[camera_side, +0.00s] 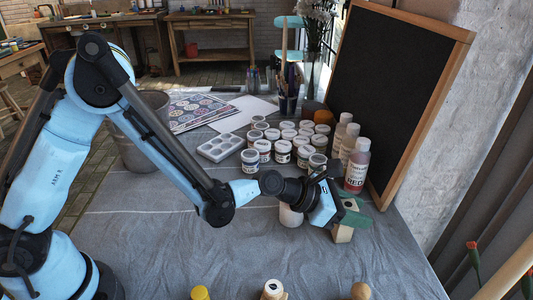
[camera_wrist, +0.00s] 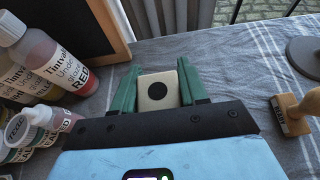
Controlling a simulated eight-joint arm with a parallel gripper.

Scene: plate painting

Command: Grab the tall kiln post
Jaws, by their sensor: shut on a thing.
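The kiln post (camera_side: 342,234) is a cream square block, its lower part showing under my gripper (camera_side: 345,213) at the right of the table in the side view. In the wrist view I see its pale end face with a round dark hole, and the post (camera_wrist: 157,101) sits between the green fingers of my gripper (camera_wrist: 158,84). The fingers are shut on it from both sides. My gripper hides the upper part of the post in the side view. I cannot tell whether its bottom touches the table.
Underglaze bottles (camera_side: 357,165) and several paint jars (camera_side: 283,151) stand behind my gripper. A framed blackboard (camera_side: 400,85) leans at the right. A white cylinder (camera_side: 290,216) stands close by, left of the gripper. A wooden-handled stamp (camera_wrist: 296,112) is at the right in the wrist view.

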